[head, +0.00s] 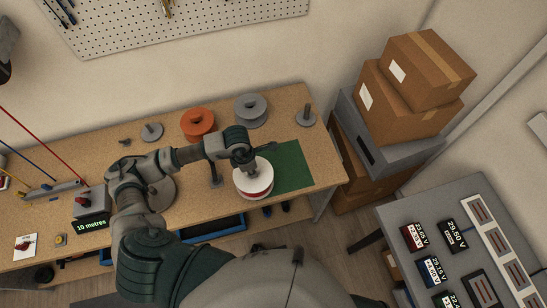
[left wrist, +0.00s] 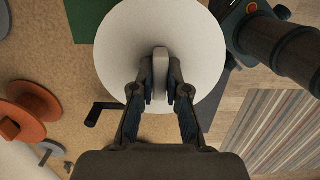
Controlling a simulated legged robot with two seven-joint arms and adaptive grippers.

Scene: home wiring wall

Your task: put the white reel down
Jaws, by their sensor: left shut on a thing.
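The white reel (head: 253,174) has a broad white flange and a red band showing below it in the head view. My left gripper (head: 243,158) comes down on it from above. In the left wrist view the gripper (left wrist: 161,92) is shut on a light upright piece at the middle of the white reel (left wrist: 190,45). The reel overlaps the left part of the green mat (head: 294,164) near the bench's front edge. I cannot tell whether it touches the bench or hangs just above. My right gripper is not in view.
An orange reel (head: 198,123) and a grey reel (head: 251,110) stand toward the back of the wooden bench (head: 78,158). A grey stand with a post (head: 306,117) is at the back right. A black crank handle (left wrist: 100,113) is near the reel. The mat's right part is clear.

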